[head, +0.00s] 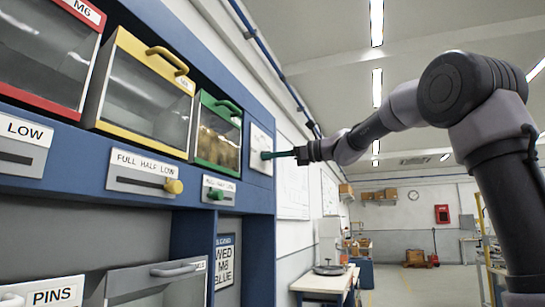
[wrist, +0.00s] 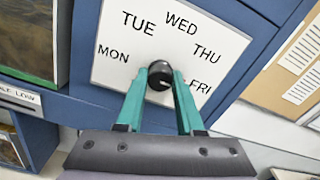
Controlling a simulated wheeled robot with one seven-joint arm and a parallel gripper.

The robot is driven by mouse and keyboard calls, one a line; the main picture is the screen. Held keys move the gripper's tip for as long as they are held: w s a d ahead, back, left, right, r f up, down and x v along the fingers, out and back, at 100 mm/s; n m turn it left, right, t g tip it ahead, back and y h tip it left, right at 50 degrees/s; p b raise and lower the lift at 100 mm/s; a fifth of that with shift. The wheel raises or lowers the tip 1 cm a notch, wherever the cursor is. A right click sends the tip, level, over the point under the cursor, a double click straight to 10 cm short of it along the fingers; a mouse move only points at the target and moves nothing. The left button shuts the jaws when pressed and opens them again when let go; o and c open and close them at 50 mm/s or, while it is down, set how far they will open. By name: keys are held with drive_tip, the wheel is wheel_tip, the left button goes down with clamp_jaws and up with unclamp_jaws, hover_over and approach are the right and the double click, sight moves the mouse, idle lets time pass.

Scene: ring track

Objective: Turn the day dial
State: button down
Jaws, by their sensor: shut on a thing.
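The day dial is a black round knob (wrist: 160,75) on a white plate (wrist: 118,67) lettered MON, TUE, WED, THU and FRI in an arc. My gripper (wrist: 160,78) has its two teal fingers shut on the knob, one on each side. A small pale mark shows on the knob, but which day it points to is unclear. In the head view the dial plate (head: 257,139) is at the right end of the blue cabinet, with my gripper (head: 266,155) reaching it from the right. The knob itself is hidden there by the fingers.
Left of the plate are a green-framed bin (head: 218,133), a yellow-framed bin (head: 147,96) and a red-framed bin (head: 47,48). Sliders with yellow (head: 174,187) and green (head: 216,195) knobs sit below. Open floor lies to the right.

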drive_tip(key=shift+n, duration=8.6)
drive_tip(key=c, duration=0.5)
unclamp_jaws()
drive_tip(key=shift+c, duration=0.2)
drive_tip(key=shift+d, duration=0.1)
